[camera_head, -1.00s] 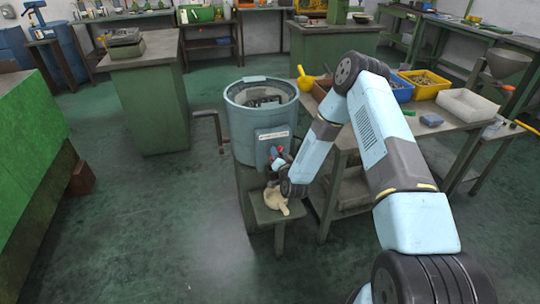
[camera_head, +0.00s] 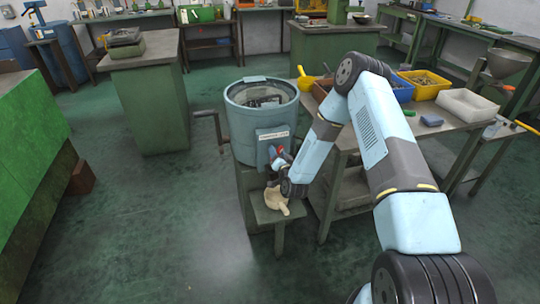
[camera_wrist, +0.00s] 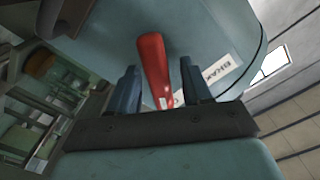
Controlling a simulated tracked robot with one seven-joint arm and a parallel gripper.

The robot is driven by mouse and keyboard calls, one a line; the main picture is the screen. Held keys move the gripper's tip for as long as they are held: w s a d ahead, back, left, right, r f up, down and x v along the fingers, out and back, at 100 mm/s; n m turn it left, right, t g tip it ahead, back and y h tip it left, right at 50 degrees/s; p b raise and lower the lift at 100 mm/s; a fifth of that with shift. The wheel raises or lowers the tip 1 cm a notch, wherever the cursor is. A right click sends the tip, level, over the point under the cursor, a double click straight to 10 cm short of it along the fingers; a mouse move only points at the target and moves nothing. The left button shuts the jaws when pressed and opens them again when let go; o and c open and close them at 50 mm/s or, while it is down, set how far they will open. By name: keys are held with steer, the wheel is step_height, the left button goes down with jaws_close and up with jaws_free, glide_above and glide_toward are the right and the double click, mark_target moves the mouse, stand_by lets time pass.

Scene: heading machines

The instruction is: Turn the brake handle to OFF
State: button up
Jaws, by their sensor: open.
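The red brake handle (camera_wrist: 153,68) stands out from the side of the blue-grey round machine (camera_head: 236,120). In the wrist view it runs between the two fingers of my gripper (camera_wrist: 160,88), with a gap on both sides. My gripper is open around the handle and does not visibly press on it. A white label (camera_wrist: 222,72) beside the handle shows part of the word BRAKE; any OFF mark is unreadable. In the head view the handle (camera_head: 275,151) is a small red spot, partly hidden by my gripper (camera_head: 276,160).
A small metal shelf (camera_head: 266,216) with a beige scoop-like object (camera_head: 277,200) sits below my gripper. A crank (camera_head: 207,114) sticks out at the machine's left. A bench (camera_head: 455,128) with bins stands to the right. The floor in front is clear.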

steer(key=shift+s, duration=0.1)
steer(key=v, duration=1.3)
steer(key=shift+s, duration=0.25)
